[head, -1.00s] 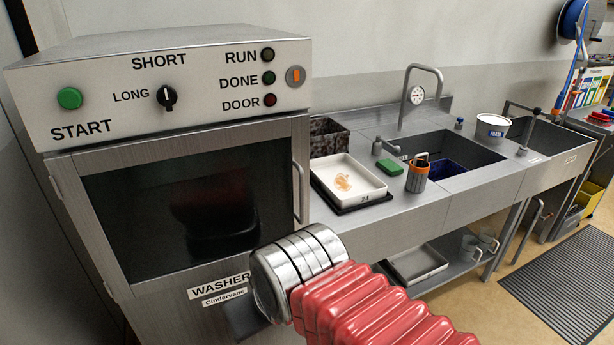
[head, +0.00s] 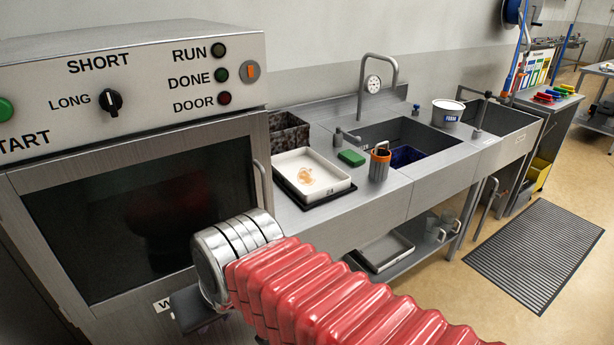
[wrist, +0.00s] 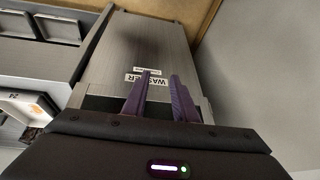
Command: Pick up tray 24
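Tray 24 (head: 320,190) is a shallow white tray with an orange-brown stain on its floor. It rests on a black base on the steel counter, right of the washer. Its label is small in the head view, but "24" shows on the tray at the left edge of the wrist view (wrist: 40,102). My gripper (wrist: 160,85) shows two purple fingers, spread apart with nothing between them, in front of the washer's lower front. In the head view my red-sleeved arm hides most of the gripper. The gripper is left of the tray and apart from it.
The washer (head: 140,215) stands at left, its door shut, with a vertical handle. A dark speckled bin (head: 289,134) is behind the tray. A green sponge (head: 351,158) and an orange-banded cup (head: 380,163) stand right of it, beside the sink (head: 410,135).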

